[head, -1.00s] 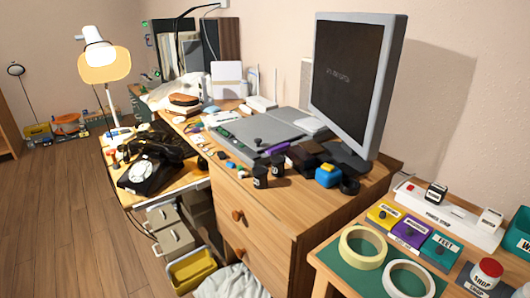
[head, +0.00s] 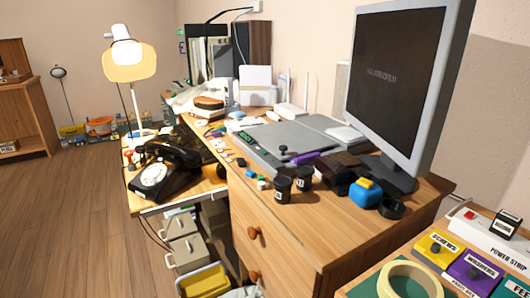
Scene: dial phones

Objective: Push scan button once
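A flat grey device that looks like a scanner (head: 262,136) lies on top of the wooden drawer cabinet in the head view. Its front edge carries a strip with small green marks (head: 246,137), too small to read, so I cannot tell which one is the scan button. A small black knob (head: 283,150) stands up from the device. Neither of my grippers shows in the head view.
A monitor (head: 398,80) stands right of the scanner. Black cups (head: 283,188), a blue-and-yellow object (head: 366,194) and small coloured pieces sit before it. A black dial phone (head: 160,170) is on the lower left desk. Wooden floor (head: 85,215) at left is clear.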

